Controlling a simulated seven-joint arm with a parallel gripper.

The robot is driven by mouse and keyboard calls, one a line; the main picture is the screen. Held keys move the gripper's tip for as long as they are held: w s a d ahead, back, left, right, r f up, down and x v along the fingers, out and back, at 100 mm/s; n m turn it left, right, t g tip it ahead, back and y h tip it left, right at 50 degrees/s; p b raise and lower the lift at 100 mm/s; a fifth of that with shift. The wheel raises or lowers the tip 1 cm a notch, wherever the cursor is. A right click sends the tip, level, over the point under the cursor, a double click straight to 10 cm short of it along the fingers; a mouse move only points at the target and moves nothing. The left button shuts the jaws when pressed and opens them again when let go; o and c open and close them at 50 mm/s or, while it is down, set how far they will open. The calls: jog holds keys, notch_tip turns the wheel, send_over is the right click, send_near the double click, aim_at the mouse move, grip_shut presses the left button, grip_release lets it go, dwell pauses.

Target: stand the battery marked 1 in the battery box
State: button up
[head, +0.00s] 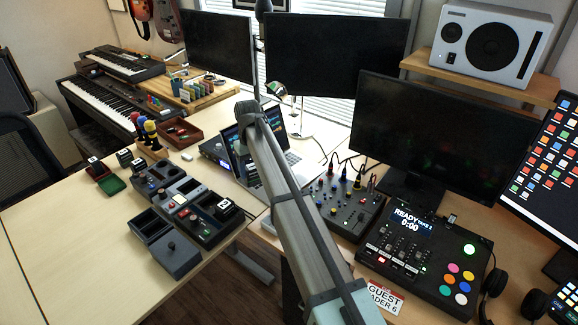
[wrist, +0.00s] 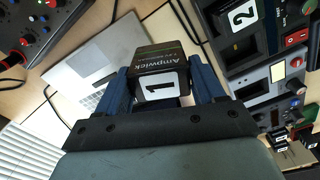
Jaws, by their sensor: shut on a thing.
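My gripper (wrist: 160,90) is shut on the battery marked 1 (wrist: 158,62), a dark block with a white label, in the wrist view. The battery sits between the two blue fingers, above the laptop and table. In the head view I cannot make out the gripper or this battery; the arm crosses the middle. A dark box (wrist: 238,72) at the upper right of the wrist view holds a battery marked 2 (wrist: 241,16), with a dark opening beside it. It appears to be the box on the left table in the head view, with a labelled battery (head: 225,209) standing in it.
A laptop (head: 281,162) lies behind the arm. Dark units with knobs and a small screen (head: 178,199) adjoin the box. A mixer (head: 347,208) stands right of the arm.

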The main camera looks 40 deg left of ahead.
jog(key=s+a+f+n, duration=0.2)
jog(key=s+a, duration=0.9)
jog(key=s, duration=0.5)
jog(key=s+a+f+n, duration=0.2)
jog(key=s+a+n, duration=0.1)
jog(key=s+a, duration=1.05)
jog(key=shift+s+d+f, duration=0.25)
jog(key=shift+d+f, duration=0.1)
jog(key=shift+f, duration=0.45)
jog(key=shift+s+d+f, duration=0.3)
jog(key=shift+f, duration=0.55)
jog(key=shift+s+d+f, duration=0.25)
jog(key=shift+d+f, duration=0.1)
jog(key=shift+f, duration=0.45)
jog(key=shift+f, duration=0.7)
jog(key=o, duration=1.4)
jog(key=shift+d, duration=0.1)
jog(key=shift+c, duration=0.2)
jog(key=shift+r, duration=0.15)
jog(key=shift+r, duration=2.85)
jog(key=shift+r, duration=0.15)
jog(key=shift+r, duration=2.4)
